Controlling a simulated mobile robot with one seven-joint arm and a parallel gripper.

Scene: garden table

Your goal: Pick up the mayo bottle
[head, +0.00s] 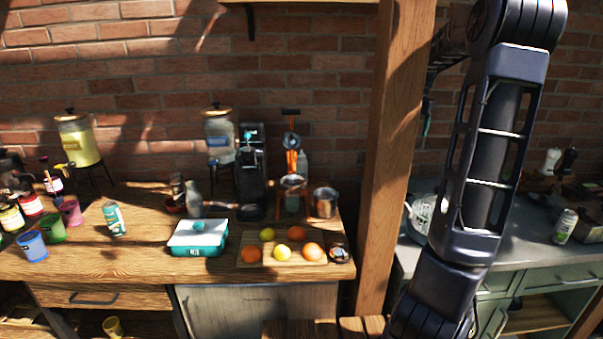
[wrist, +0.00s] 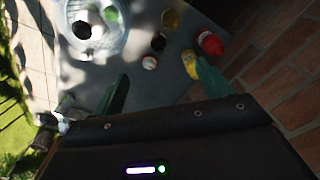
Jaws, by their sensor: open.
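I cannot tell for sure which thing is the mayo bottle. In the wrist view, several small containers seen from above stand on a grey counter: a yellow one (wrist: 190,65) close to the right finger, a red one (wrist: 210,43) beyond it, a small white-topped one (wrist: 149,62) and a yellowish one (wrist: 170,18). No label is readable. My gripper (wrist: 163,88) is open, its two green fingers wide apart with nothing held between them. In the head view my arm hides part of the right counter, and my gripper is out of sight.
A clear glass bowl (wrist: 95,25) stands at the upper left of the wrist view. A brick wall (wrist: 285,75) borders the counter there. In the head view, a wooden post (head: 385,150) separates the wooden table (head: 140,262) from the right counter, where a can (head: 564,226) stands.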

